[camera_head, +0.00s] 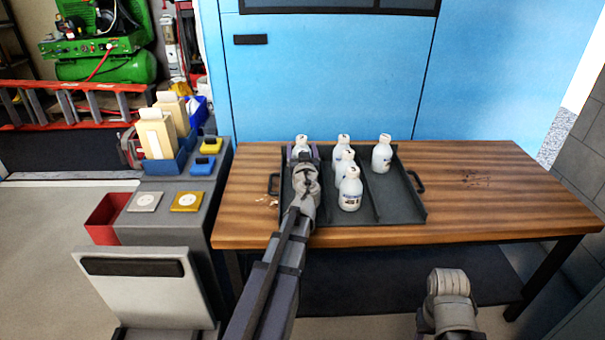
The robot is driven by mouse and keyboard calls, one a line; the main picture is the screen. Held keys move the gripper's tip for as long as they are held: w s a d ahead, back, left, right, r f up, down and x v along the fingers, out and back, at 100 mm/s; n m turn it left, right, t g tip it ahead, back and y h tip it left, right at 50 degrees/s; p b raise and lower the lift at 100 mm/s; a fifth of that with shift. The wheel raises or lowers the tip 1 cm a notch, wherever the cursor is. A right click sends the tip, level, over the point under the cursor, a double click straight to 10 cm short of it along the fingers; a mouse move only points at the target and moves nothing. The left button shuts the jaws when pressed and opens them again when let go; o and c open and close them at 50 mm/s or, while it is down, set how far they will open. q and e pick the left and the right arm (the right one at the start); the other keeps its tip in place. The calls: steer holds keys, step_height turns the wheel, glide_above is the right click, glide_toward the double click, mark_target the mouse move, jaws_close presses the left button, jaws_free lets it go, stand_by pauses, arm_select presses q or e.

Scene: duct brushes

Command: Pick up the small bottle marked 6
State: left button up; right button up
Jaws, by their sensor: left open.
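Several small white bottles stand upright in a dark tray (402,208) on the wooden table. One bottle (301,141) is at the back left, mostly hidden by my left gripper (302,153). In the middle column are a back bottle (343,141), a middle bottle (343,166) and a front bottle (350,190). Another bottle (382,154) stands alone at the back right. The numbers on the labels are too small to read. My left gripper is open, with its fingers at either side of the back left bottle; contact cannot be told. Only a link of my right arm shows.
The tray has low dividers and side handles. At left stands a grey cart (185,222) with yellow cartons (155,135) and a red bin (104,220).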

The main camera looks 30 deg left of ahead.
arm_select(q)
steer(key=shift+c, duration=0.3)
jaws_close()
stand_by(1.0)
